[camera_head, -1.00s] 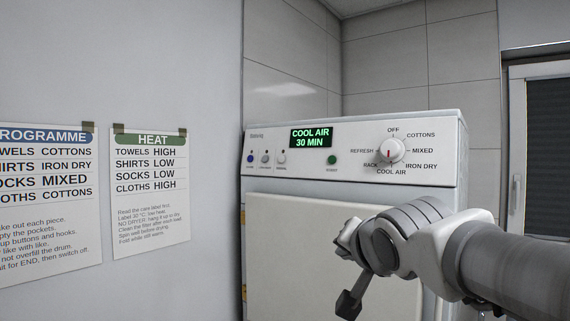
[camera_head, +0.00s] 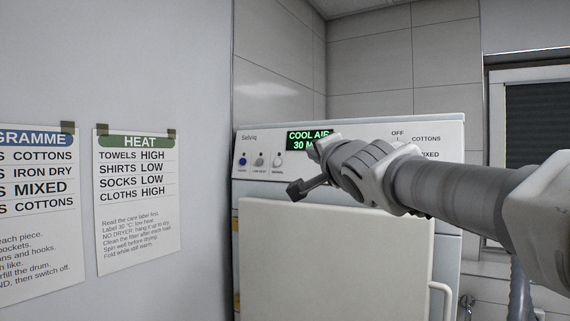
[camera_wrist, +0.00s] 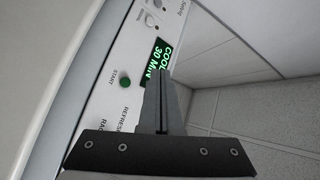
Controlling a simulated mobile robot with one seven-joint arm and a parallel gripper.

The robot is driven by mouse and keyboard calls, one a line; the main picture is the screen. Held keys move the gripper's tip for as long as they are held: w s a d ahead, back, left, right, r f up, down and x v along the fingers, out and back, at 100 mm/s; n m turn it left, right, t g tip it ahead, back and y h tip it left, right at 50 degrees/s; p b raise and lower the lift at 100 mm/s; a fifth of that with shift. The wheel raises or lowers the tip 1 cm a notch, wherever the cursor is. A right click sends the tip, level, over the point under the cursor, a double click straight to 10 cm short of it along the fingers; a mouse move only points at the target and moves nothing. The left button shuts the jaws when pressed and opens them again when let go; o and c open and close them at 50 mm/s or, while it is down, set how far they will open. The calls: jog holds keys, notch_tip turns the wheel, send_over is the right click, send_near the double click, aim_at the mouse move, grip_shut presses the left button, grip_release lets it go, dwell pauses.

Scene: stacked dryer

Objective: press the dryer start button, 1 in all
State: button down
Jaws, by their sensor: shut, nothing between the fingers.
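The green start button (camera_wrist: 125,82) shows on the dryer's front panel in the wrist view, with START printed beside it. My arm hides it in the head view. The green-lit display (camera_wrist: 159,58) shows COOL AIR 30 MIN; its left part also shows in the head view (camera_head: 303,138). My gripper (camera_wrist: 159,75) is shut and empty. In the wrist view its fingertips overlap the display's edge, to the right of the button. I see no contact with the button. In the head view my wrist is in front of the panel.
The white dryer (camera_head: 330,250) has a closed-looking front door with a handle (camera_head: 441,295). A blue button (camera_head: 242,161), a grey one and a white one sit left of the display. My arm hides the dial. A heat chart (camera_head: 138,200) hangs on the left wall.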

jog(key=shift+w+d, duration=0.1)
jog(key=w+d+f+p, duration=0.1)
jog(key=w+d+p, duration=0.4)
jog(key=w+p, duration=0.1)
jog(key=shift+w+f, duration=0.35)
jog(key=shift+w, duration=0.05)
jog(key=shift+w+p, duration=0.1)
jog(key=shift+p, duration=0.4)
dwell(1.6)
jog(key=shift+w+d+p, duration=0.25)
jog(key=shift+p, duration=0.1)
